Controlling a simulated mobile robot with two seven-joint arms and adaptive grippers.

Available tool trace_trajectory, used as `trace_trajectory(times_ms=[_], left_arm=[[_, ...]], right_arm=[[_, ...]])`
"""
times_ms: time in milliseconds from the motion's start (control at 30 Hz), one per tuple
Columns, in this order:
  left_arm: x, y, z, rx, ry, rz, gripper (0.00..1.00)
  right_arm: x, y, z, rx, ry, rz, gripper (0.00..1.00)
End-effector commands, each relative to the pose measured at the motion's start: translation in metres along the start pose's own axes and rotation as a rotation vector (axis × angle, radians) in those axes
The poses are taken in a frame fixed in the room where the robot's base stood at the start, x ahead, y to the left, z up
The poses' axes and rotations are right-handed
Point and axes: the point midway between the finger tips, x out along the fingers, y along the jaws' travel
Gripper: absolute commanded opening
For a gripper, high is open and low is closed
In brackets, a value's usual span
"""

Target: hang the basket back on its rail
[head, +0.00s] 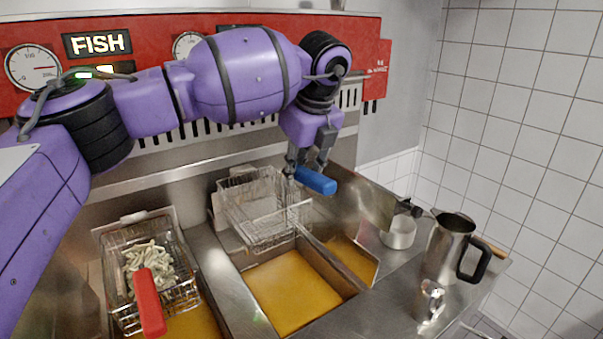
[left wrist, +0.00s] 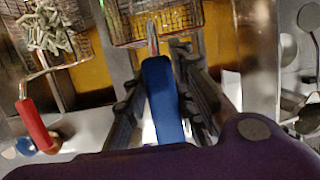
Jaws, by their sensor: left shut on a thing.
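The wire basket with the blue handle (head: 262,212) is over the rear of the middle fryer well, close to the back panel. It looks empty, and its mesh appears above the oil. My left gripper (head: 308,170) is shut on its blue handle (head: 318,181); the handle also shows between the fingers in the left wrist view (left wrist: 162,100). A steel ledge (head: 190,172) runs along the back panel behind the basket. I cannot tell whether the basket touches its rail. My right gripper is not in view.
A second basket (head: 120,262) with a red handle (head: 150,302) holds pale food over the left well. Oil (head: 290,290) fills the middle well. A steel jug (head: 448,245), a pot (head: 399,233) and a small steel container (head: 430,300) stand on the right counter.

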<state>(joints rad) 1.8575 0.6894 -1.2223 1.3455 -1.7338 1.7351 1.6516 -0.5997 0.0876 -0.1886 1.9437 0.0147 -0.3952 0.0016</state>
Motion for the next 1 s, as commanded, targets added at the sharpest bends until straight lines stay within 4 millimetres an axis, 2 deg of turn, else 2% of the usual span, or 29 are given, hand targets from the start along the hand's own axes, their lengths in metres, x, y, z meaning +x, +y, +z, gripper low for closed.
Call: trace_trajectory(times_ms=[333,1000], left_arm=[[-0.001,0.0,0.0,-0.001,-0.003,-0.002,0.0],[0.008,-0.002,-0.004,-0.001,-0.003,-0.001,0.0]], right_arm=[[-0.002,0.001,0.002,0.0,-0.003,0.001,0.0],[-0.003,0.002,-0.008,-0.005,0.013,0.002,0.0]])
